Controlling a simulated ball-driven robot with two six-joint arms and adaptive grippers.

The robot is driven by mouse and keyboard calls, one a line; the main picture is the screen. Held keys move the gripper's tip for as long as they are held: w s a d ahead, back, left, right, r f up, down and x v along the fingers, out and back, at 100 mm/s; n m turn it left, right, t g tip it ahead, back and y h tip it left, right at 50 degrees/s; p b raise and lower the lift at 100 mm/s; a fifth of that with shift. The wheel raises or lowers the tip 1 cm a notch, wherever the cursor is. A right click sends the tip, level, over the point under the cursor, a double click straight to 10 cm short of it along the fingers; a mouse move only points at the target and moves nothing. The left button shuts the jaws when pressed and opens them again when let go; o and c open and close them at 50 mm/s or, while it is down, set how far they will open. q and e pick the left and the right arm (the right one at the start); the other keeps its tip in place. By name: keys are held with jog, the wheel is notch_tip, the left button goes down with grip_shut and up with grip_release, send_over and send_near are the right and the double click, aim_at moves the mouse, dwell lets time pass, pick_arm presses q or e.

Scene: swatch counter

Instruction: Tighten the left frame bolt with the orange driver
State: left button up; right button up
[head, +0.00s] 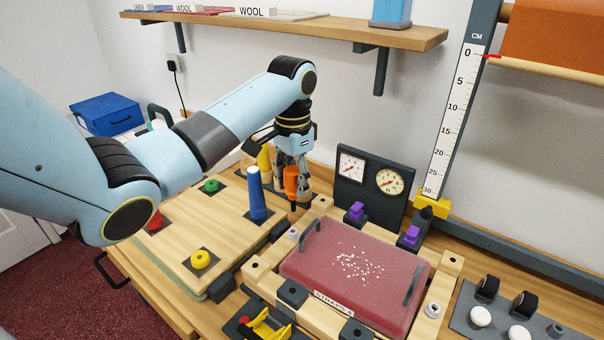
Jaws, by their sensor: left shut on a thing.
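The orange driver (291,184) is upright at the back of the counter. My left gripper (291,168) points down with its fingers around the driver's upper part, shut on it. The driver's lower end is at a dark holder strip, and I cannot tell if it is clear of it. The left frame bolt (293,233) is a silver bolt in the back left corner of the wooden frame (262,272), nearer than the driver and apart from it. A second silver bolt (433,310) sits in the frame's right side. My right gripper is not in view.
A blue driver (256,196) and a yellow driver (264,159) stand close to the left gripper. A shelf (300,29) hangs above.

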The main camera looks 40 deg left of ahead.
aim_at(294, 210)
pick_arm(q)
jog(key=shift+s+f, duration=0.2)
jog(key=shift+f, duration=0.5)
notch_tip(294, 210, down, 3)
jog(key=b, duration=0.3)
jog(key=shift+w+b, duration=0.15)
jog(key=shift+b, duration=0.2)
jog(key=shift+f, duration=0.6)
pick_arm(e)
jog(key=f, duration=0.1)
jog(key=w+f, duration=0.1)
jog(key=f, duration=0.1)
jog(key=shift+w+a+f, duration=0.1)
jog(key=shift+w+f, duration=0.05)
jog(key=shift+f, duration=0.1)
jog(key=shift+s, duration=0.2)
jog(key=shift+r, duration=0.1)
pick_arm(q)
jog(key=shift+p, duration=0.65)
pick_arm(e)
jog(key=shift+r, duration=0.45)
